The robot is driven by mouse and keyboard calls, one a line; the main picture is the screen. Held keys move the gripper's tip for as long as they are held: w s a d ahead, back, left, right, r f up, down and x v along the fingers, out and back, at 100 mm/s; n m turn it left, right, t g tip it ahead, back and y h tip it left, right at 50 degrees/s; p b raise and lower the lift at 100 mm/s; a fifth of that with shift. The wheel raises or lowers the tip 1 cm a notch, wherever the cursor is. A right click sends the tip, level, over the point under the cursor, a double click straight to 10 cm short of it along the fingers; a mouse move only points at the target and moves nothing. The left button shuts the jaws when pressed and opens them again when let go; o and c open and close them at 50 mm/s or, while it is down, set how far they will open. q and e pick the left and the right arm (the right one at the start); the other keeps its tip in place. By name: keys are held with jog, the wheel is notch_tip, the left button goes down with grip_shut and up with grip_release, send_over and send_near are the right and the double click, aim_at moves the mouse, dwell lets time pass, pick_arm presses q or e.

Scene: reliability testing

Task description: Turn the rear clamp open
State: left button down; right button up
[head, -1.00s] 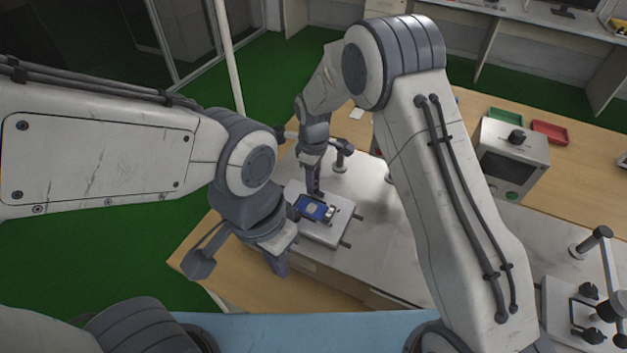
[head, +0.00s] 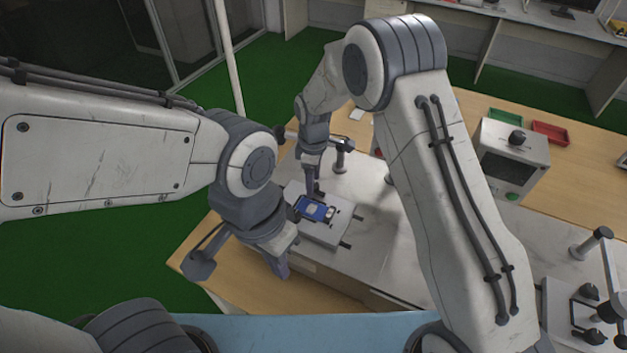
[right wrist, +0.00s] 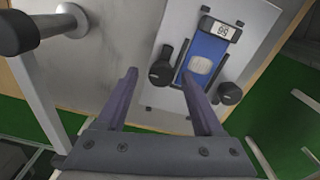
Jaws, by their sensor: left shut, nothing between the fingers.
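A blue device (head: 314,209) with a small display lies in a pale fixture plate (head: 327,232); the device also shows in the right wrist view (right wrist: 208,52). Two black clamp knobs flank it there: one on its left (right wrist: 160,73), one on its right (right wrist: 230,93). The left knob appears to be the rear clamp, on the far side in the head view, where my gripper mostly hides it. My right gripper (head: 315,190) points down over that side. In the wrist view its fingers are apart, with the left knob between their tips and gaps visible. My left gripper (head: 279,269) is shut and empty, left of the plate.
A post with a horizontal bar (head: 341,150) stands behind the fixture, close to my right wrist. A box-shaped instrument (head: 511,160), a green tray (head: 506,117) and a red tray (head: 550,132) are at the right. Another fixture (head: 570,310) stands at the lower right.

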dwell(0.3)
jog(key=shift+r, duration=0.4)
notch_tip(320, 180, up, 10)
jog(key=b, duration=0.2)
jog(key=shift+f, duration=0.2)
